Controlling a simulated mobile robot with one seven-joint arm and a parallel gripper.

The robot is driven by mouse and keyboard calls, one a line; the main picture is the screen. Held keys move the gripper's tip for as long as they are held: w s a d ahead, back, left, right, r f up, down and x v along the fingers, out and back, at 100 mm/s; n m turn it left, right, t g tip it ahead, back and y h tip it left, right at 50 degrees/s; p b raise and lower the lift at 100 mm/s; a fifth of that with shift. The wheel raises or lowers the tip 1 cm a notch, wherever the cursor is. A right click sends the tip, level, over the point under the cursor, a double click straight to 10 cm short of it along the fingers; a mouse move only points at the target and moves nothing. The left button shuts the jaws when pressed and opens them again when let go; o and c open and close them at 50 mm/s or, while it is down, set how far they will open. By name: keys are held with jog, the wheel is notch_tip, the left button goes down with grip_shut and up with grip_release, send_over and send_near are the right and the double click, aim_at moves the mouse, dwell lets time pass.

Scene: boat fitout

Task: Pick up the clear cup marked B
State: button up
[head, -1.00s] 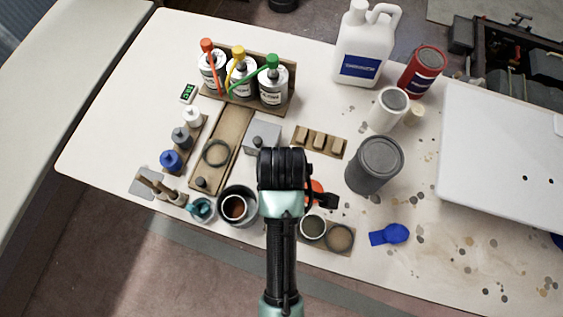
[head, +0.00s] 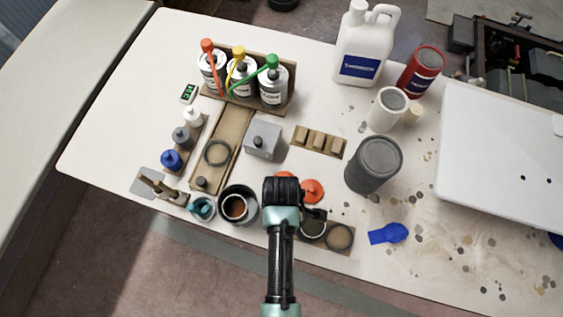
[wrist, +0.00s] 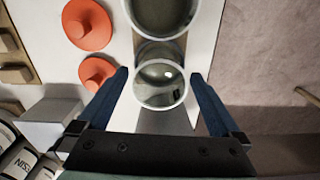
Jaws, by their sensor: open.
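In the wrist view, a small clear-walled cup (wrist: 160,88) with a pale rim stands between my two open fingers in the picture. My gripper (wrist: 159,74) points down over it and looks empty. A gap shows on each side of the cup; I cannot tell how far down the fingers reach. A second, larger-looking cup (wrist: 163,12) stands just beyond it, cut by the top edge; it also shows in the head view (head: 312,229). No letter B is readable on either cup. In the head view, my arm hides the nearer cup.
Two orange lids (head: 312,190) lie beside the cups. A grey block (head: 263,140) and a large grey can (head: 374,164) stand farther back. The table's front edge is close.

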jog(key=shift+f, duration=0.6)
jog(key=c, duration=1.3)
jog(key=shift+r, duration=0.15)
